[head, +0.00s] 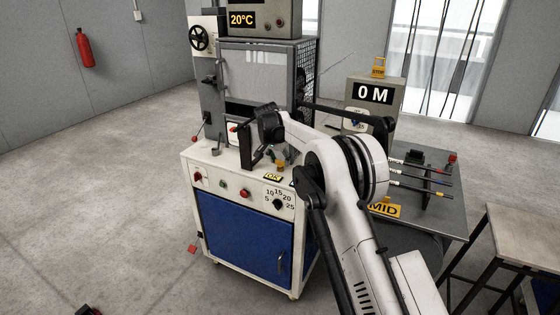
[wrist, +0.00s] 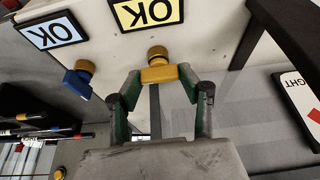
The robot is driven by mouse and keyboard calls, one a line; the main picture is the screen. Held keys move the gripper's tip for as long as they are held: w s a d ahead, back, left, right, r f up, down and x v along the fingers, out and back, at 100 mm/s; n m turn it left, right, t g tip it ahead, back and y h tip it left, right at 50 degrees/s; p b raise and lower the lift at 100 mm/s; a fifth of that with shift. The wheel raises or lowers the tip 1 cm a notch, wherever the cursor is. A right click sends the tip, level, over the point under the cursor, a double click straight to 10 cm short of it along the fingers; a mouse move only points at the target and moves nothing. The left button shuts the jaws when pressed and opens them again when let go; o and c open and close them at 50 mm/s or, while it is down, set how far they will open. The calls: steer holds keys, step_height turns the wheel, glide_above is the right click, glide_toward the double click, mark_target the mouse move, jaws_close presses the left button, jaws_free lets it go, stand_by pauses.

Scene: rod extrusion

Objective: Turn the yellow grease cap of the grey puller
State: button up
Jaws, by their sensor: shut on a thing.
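The yellow grease cap (wrist: 158,74) sits below a round brass fitting (wrist: 157,53) in the wrist view, close to a yellow OK label (wrist: 148,10). My gripper (wrist: 159,78) has one finger on each side of the cap and is shut on it. A small yellow-brown spot, likely the cap (head: 281,164), shows on the white cabinet top in the head view. My fingers cannot be made out clearly there. Whether the cap has turned cannot be told.
A blue cap (wrist: 77,82) on a similar fitting stands left of my gripper, near a blue OK label (wrist: 51,34). A black bar (wrist: 288,35) and a sign with a red arrow (wrist: 302,105) lie to the right. The white-and-blue cabinet (head: 243,235) stands beside a grey table (head: 450,215).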

stand_by(0.4)
steer(key=o, duration=0.9)
steer(key=shift+c, duration=0.2)
steer(key=v, duration=1.2)
